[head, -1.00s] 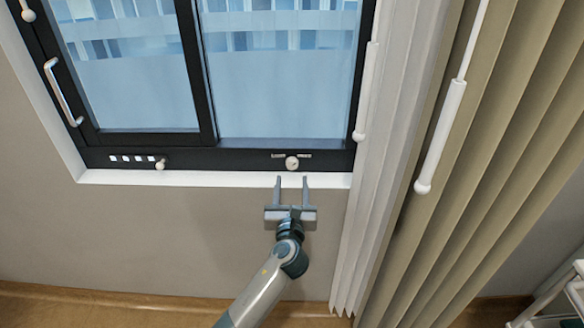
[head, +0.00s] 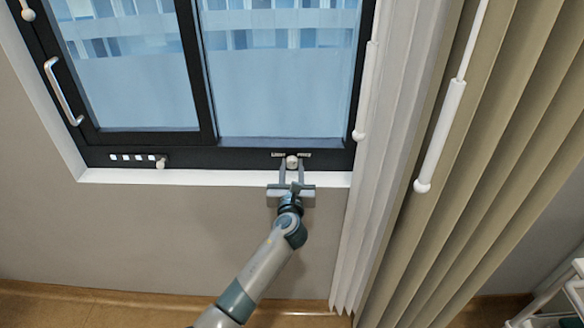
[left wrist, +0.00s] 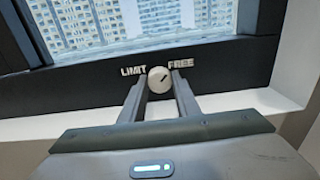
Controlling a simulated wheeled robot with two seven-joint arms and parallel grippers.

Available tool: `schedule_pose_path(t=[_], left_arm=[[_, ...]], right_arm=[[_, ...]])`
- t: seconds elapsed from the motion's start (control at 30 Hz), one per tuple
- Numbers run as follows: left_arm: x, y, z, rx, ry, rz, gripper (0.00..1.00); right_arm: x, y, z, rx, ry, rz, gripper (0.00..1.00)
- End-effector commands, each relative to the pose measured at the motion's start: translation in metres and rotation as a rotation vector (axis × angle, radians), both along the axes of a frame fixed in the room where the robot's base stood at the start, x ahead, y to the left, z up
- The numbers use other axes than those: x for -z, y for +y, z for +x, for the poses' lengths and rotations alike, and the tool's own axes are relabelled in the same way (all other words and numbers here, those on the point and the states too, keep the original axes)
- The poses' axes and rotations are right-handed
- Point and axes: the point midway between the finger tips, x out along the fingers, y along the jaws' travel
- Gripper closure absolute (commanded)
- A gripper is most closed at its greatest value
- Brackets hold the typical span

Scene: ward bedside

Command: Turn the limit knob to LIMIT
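The limit knob (head: 292,162) is a small round white knob on the dark lower window frame. In the left wrist view the knob (left wrist: 158,79) has a dark pointer line slanting up and right, toward the word FREE (left wrist: 181,64). The word LIMIT (left wrist: 134,70) is on its left. My left gripper (head: 292,168) is open, its two fingers reaching up to the knob, one on each side. In the left wrist view the fingertips flank the knob's lower part; I cannot tell whether they touch it. My right gripper is not in view.
A second small knob (head: 160,162) sits beside several white marks at the left of the frame. The white sill (head: 200,177) runs below. White blinds (head: 372,200) and a beige curtain (head: 440,230) hang at the right. A metal window handle (head: 63,91) is at the left.

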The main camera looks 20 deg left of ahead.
Motion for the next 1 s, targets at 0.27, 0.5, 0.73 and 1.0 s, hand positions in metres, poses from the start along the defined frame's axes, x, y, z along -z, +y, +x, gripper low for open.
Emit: schedule_pose_path(t=[0.27, 0.5, 0.73, 1.0], left_arm=[[0.0, 0.0, 0.0, 0.0, -0.001, -0.003, 0.93], [0.0, 0.0, 0.0, 0.0, -0.013, -0.045, 0.93], [0.001, -0.001, 0.0, 0.0, -0.045, -0.157, 0.93], [0.001, -0.001, 0.0, 0.0, -0.107, -0.37, 0.93]], right_arm=[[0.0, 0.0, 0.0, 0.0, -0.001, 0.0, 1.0], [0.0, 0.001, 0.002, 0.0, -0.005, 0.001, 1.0], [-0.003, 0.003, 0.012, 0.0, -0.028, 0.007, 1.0], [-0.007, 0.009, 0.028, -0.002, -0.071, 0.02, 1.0]])
